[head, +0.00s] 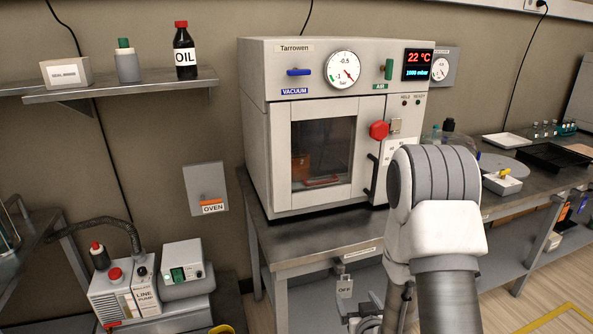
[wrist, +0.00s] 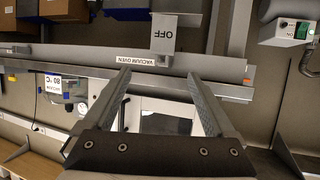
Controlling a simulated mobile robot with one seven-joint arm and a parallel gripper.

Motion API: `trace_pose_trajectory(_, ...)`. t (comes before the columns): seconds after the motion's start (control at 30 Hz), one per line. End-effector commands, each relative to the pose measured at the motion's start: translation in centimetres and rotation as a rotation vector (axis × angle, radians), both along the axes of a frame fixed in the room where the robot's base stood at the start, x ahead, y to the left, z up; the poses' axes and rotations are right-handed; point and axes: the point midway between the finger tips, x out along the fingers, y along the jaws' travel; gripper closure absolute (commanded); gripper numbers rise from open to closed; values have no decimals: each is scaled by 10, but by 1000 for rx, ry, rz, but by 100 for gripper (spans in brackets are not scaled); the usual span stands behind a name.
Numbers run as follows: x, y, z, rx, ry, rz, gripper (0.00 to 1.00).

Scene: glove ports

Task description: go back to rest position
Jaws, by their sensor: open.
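My gripper (wrist: 160,75) is open in the wrist view, its two fingers apart with nothing between them. Beyond the fingers are the bench edge with a "VACUUM OVEN" label (wrist: 147,60) and a grey "OFF" tag (wrist: 164,38); that view is upside down. In the head view my arm (head: 437,230) reaches down in front of the bench's right part, and the fingers cannot be made out clearly. The vacuum oven (head: 262,175) stands on the bench with its door shut; its display (head: 417,64) reads 22 °C and 1000 mbar.
The bench (head: 300,232) continues right with a black tray (head: 552,158), a white tray (head: 507,140) and small bottles. A wall shelf (head: 130,88) at left carries an oil bottle (head: 185,52). A line pump (head: 125,297) stands low at left. Floor shows at lower right.

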Motion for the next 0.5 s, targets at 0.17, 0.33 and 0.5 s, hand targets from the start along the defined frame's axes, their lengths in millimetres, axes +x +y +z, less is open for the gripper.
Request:
trace_pose_trajectory(0.17, 10, -1, 40, -17, 73, -7, 10)
trace_pose_trajectory(0.33, 6, -3, 74, -26, 156, -19, 10)
trace_pose_trajectory(0.5, -8, -3, 110, -32, 236, -30, 10)
